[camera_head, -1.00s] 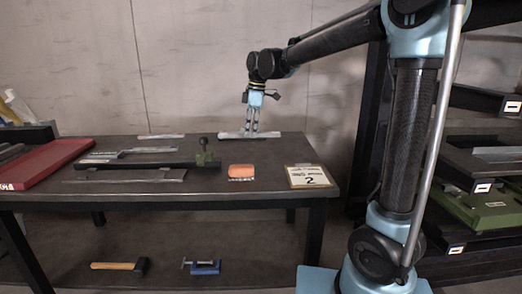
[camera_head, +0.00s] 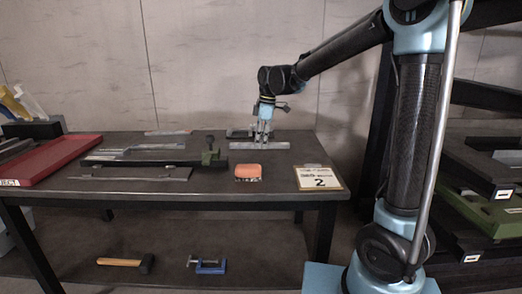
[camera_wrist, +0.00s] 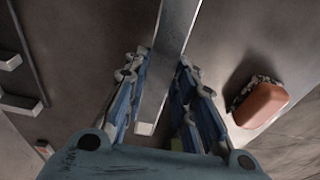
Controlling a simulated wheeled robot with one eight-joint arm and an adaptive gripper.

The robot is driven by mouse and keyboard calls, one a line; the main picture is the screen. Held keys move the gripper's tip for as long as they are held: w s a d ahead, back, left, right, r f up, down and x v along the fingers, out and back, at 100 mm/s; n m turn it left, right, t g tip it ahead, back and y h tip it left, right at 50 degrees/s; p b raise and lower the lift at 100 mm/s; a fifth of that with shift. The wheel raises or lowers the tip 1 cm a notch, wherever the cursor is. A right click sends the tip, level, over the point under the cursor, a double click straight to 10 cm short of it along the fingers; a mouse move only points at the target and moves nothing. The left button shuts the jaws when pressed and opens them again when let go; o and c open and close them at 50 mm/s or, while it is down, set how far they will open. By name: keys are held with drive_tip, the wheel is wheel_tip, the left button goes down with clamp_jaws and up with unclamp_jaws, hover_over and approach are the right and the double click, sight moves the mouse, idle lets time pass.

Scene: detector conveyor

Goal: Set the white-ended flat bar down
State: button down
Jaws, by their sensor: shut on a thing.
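My gripper (camera_head: 265,138) is over the back right of the table, fingers down, shut on a pale flat bar (camera_head: 277,146). In the wrist view the bar (camera_wrist: 172,45) runs lengthwise between the two fingers of my gripper (camera_wrist: 160,90), and its white end (camera_wrist: 145,128) shows near the palm. In the head view the bar lies level and left to right, at or just above the table top; I cannot tell whether it touches.
The dark table (camera_head: 215,184) holds an orange-topped brush or block (camera_head: 248,171), a number 2 clipboard (camera_head: 318,178), a dark rail with a green knob (camera_head: 212,158), and a red tray (camera_head: 50,160). A dark fixture (camera_head: 238,133) sits behind the bar. Shelves stand right.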

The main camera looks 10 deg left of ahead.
drive_tip(key=shift+f, duration=1.75)
drive_tip(key=c, duration=1.3)
unclamp_jaws()
drive_tip(key=r, duration=0.4)
drive_tip(key=d+r, duration=0.1)
drive_tip(key=r, duration=0.3)
drive_tip(key=d+r, duration=0.1)
drive_tip(key=r, duration=0.3)
drive_tip(key=shift+w, duration=0.15)
